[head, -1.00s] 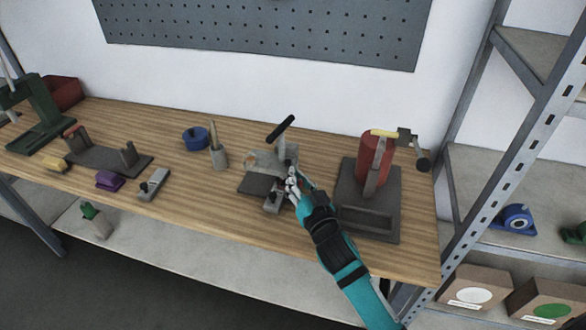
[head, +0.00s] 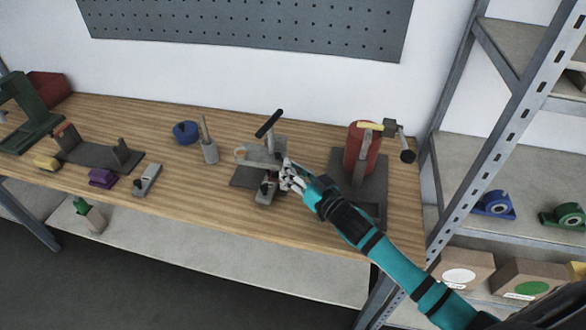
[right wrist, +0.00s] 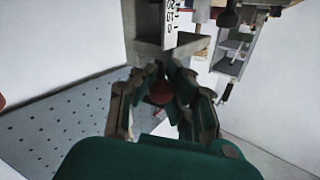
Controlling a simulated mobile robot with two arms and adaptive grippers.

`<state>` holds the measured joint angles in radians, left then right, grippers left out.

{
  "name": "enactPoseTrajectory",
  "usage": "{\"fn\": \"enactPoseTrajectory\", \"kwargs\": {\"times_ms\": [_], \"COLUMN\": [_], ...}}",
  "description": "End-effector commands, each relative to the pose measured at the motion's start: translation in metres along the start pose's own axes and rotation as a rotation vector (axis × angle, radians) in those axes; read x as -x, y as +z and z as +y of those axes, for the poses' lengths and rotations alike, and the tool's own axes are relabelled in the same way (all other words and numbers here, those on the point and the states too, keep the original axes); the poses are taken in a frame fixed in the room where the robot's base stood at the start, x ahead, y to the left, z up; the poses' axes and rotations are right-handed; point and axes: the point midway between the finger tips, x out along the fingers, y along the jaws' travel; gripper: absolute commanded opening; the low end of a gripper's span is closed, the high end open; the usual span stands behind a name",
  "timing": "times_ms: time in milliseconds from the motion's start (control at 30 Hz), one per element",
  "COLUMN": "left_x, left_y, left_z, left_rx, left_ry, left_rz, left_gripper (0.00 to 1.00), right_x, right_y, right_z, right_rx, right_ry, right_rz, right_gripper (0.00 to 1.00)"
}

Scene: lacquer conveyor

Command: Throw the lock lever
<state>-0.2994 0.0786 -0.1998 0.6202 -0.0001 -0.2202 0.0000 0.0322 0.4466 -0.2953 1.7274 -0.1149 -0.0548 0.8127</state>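A fixture with a grey body (head: 262,158) stands on the bench in the middle of the head view. A lever with a black grip (head: 268,124) rises from it, tilted up to the right. I cannot tell for certain that this is the lock lever. My right gripper (head: 287,174) is at the fixture's right side, below the black grip and apart from it. In the right wrist view my fingers (right wrist: 166,76) converge close to a grey block (right wrist: 172,45), with a dark red round thing (right wrist: 160,92) showing between them. Contact is unclear. My left gripper is out of view.
A red cylinder fixture (head: 361,148) with a black-knobbed arm (head: 407,156) stands right of my gripper, partly behind my arm. A blue round container (head: 186,132) and a grey cup (head: 210,152) stand left. A metal shelf rack (head: 483,150) closes off the right.

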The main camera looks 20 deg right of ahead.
Motion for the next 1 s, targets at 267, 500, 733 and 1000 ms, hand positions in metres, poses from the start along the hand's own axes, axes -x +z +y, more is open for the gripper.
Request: {"fn": "enactPoseTrajectory", "kwargs": {"times_ms": [267, 500, 733, 1000], "left_x": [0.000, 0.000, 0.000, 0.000], "left_y": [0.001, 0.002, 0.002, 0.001], "left_z": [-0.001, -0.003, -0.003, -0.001], "left_rx": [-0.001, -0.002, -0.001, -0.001], "left_ry": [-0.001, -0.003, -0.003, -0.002], "left_rz": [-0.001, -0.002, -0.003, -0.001], "left_gripper": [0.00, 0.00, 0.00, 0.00], "right_x": [0.000, 0.000, 0.019, 0.075], "right_y": [0.000, 0.000, 0.002, 0.002], "right_z": [-0.001, -0.001, 0.000, 0.000], "right_rx": [0.000, 0.000, -0.001, -0.002], "right_ry": [-0.001, 0.000, 0.000, 0.000], "right_rz": [0.001, 0.000, -0.003, -0.003], "right_gripper": [0.42, 0.44, 0.44, 0.44]}}
